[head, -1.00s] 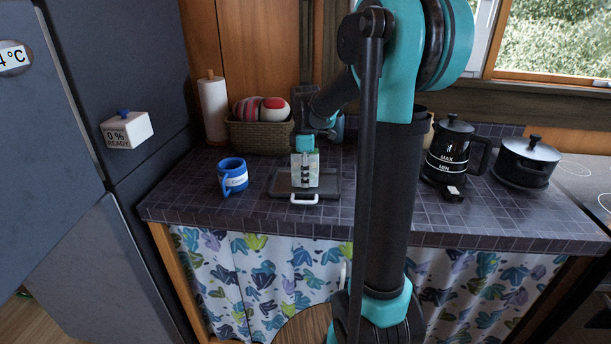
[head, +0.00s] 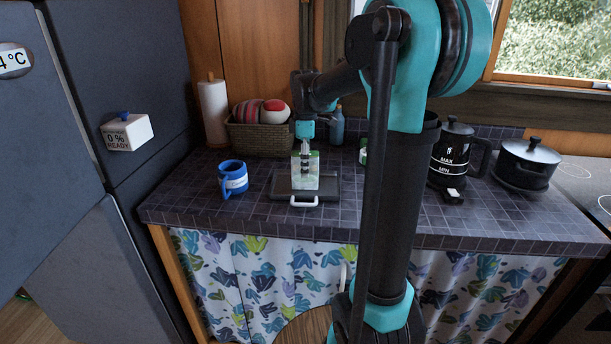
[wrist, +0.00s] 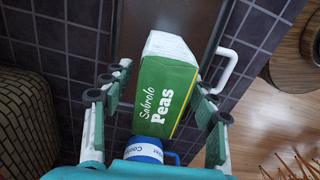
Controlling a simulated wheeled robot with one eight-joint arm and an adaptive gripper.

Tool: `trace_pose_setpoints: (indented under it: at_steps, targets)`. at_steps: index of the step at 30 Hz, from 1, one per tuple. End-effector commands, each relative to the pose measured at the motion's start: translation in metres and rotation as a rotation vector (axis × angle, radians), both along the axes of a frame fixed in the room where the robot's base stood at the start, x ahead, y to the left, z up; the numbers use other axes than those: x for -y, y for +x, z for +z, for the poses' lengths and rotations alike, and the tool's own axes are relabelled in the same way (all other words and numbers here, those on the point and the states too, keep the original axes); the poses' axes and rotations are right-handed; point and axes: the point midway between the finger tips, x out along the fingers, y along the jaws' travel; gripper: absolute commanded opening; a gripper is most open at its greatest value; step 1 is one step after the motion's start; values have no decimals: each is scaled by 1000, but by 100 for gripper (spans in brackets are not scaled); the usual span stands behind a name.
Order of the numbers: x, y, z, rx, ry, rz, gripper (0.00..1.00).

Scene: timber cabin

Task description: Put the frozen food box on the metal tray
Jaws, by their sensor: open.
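The frozen food box (head: 305,180) is green and white and stands upright on the dark metal tray (head: 331,186), which has a white handle at its front. In the wrist view, the box (wrist: 165,95) reads "Sabrolo Peas" and the tray (wrist: 180,18) shows beneath it. My gripper (head: 305,157) is directly above the box, pointing down. In the wrist view, the open fingers of my gripper (wrist: 163,84) are on either side of the box, with visible gaps. The box's underside is hidden.
A blue mug (head: 233,178) stands left of the tray. A wicker basket (head: 262,139) with round items and a paper towel roll (head: 213,113) are behind. A black kettle (head: 450,155) and a pot (head: 526,163) stand to the right. The front counter edge is clear.

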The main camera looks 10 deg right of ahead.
Motion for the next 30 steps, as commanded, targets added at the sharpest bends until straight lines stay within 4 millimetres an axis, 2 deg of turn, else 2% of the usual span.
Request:
trace_pose_setpoints:
  at_steps: [6,12,18,30]
  targets:
    - [0,0,44,0,0,0,59]
    - [0,0,66,0,0,0,59]
    - [0,0,72,0,0,0,59]
    - [0,0,72,0,0,0,59]
